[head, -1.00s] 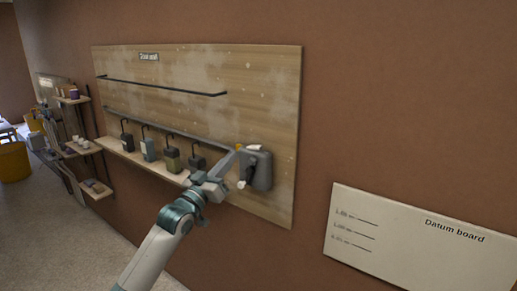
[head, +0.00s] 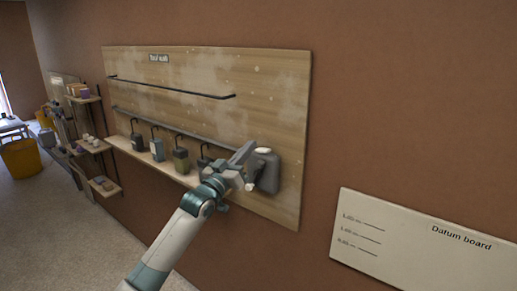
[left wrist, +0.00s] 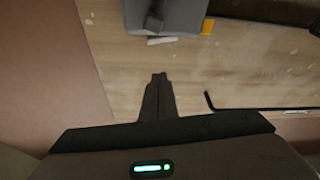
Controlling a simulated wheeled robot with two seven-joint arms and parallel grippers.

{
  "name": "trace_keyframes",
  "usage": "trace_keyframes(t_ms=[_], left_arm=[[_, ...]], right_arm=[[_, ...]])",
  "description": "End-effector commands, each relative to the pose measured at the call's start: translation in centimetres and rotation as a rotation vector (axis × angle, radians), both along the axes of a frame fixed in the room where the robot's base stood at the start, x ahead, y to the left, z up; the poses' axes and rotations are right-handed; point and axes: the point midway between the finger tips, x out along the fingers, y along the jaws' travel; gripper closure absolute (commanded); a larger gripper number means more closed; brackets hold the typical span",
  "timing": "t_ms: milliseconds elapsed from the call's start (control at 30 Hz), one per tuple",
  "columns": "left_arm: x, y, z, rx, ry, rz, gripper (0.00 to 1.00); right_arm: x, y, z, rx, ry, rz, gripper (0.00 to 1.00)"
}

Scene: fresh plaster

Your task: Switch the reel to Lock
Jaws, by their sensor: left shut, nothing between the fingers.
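The reel is a grey box (head: 267,171) fixed to the right end of the wooden wall board. In the left wrist view the reel (left wrist: 187,14) is cut off by the top edge. A dark lever (left wrist: 153,22), a white tab (left wrist: 158,41) and an orange tab (left wrist: 208,26) show on or beside it. My left gripper (head: 246,150) is in front of the reel's left side and hides part of it. In the left wrist view its fingers (left wrist: 160,75) are together and empty, with a visible gap in the picture below the white tab. My right gripper is not in view.
The wooden board (head: 285,110) carries dark rails and a ledge (head: 150,158) with several hanging lock-like items left of my gripper. A white Datum board (head: 410,240) hangs at the lower right. Wall shelves (head: 92,146) and a yellow bin (head: 20,158) stand far left.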

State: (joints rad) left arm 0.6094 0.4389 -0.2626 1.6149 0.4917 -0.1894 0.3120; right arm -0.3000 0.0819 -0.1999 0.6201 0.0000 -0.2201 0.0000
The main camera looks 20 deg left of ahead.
Motion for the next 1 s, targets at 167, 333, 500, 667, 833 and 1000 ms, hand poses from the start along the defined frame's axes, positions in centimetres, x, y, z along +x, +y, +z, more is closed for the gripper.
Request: trace_keyframes(t_ms=[167, 333, 500, 667, 833, 1000], left_arm=[[2.6, -0.8, 1.3, 0.0, 0.0, 0.0, 1.0], [4.6, -1.3, 1.9, 0.0, 0.0, 0.0, 1.0], [4.3, -1.8, -0.4, 0.0, 0.003, -0.001, 1.0], [4.3, -2.0, -1.7, 0.0, 0.001, 0.0, 1.0], [4.2, -2.1, -2.3, 0.0, 0.0, 0.0, 1.0], [4.2, -2.1, -2.4, 0.0, 0.0, 0.0, 1.0]], right_arm=[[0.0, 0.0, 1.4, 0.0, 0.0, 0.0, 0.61], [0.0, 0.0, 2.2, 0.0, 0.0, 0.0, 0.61], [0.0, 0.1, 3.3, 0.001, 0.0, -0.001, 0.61], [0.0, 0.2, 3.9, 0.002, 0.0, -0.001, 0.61], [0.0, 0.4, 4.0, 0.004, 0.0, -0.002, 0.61], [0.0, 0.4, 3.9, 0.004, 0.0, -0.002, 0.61]])
